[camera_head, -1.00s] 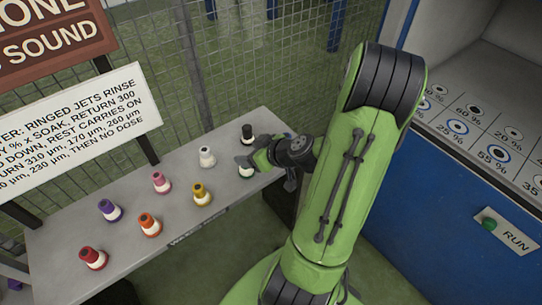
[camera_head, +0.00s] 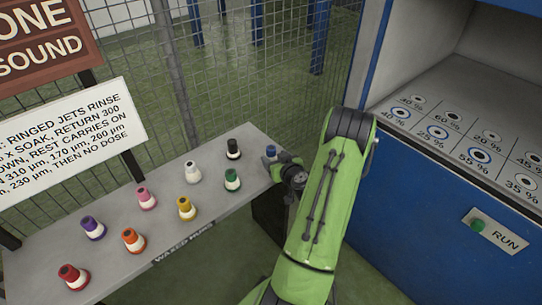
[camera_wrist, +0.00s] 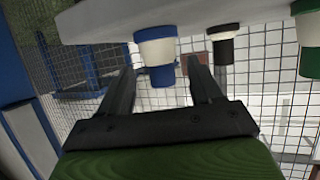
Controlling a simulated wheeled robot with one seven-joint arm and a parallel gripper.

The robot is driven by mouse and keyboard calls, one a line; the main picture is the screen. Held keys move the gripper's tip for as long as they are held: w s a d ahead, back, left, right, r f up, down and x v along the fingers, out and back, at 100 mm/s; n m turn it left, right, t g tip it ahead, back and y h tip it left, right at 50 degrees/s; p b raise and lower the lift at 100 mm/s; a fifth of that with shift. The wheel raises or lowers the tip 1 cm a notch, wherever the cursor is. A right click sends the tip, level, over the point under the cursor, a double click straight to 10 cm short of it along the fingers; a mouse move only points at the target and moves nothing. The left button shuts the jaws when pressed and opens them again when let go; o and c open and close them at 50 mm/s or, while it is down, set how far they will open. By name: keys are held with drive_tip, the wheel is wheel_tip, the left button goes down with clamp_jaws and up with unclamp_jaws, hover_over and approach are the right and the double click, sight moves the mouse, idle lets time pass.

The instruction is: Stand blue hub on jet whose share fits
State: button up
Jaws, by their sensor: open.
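The blue hub (camera_head: 271,152) stands at the right end of the grey shelf (camera_head: 218,208), partly hidden by my gripper (camera_head: 284,162) in the head view. In the wrist view the blue hub (camera_wrist: 155,48), with a white band, shows between the spread fingers of my open gripper (camera_wrist: 163,75). I cannot tell whether a finger touches it. The jets are round holes on the grey deck inside the blue cabinet, marked with percentages.
Other hubs share the shelf, including black (camera_head: 233,149), green (camera_head: 232,180) and yellow (camera_head: 186,208). A white sign (camera_head: 62,142) mentions ringed jets, % x soak and µm values; its left edge is cut off. A green RUN button (camera_head: 478,225) is on the cabinet front (camera_head: 415,200). Mesh fence stands behind.

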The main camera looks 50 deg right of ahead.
sight(269, 152)
drive_tip(key=x, duration=0.6)
drive_tip(key=shift+w, duration=0.15)
drive_tip(key=shift+r, duration=0.1)
clamp_jaws()
wheel_tip(269, 152, up, 18)
drive_tip(key=p, duration=0.5)
